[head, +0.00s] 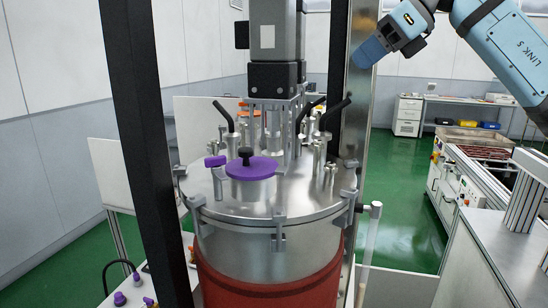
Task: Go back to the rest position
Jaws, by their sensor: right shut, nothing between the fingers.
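My right gripper (370,52) is at the top, right of centre, on the blue arm that comes in from the upper right. Its fingers are shut with nothing between them. It points down and left, and in the picture it overlaps the upright metal post behind the vessel. I cannot tell the gap between them. My left gripper is not in view.
A large steel vessel (270,238) with a purple cap (251,168) and a motor column (273,75) fills the middle. A black post (147,150) stands at left. A conveyor (470,180) and a steel bench (505,262) are at right. Green floor (405,215) between is clear.

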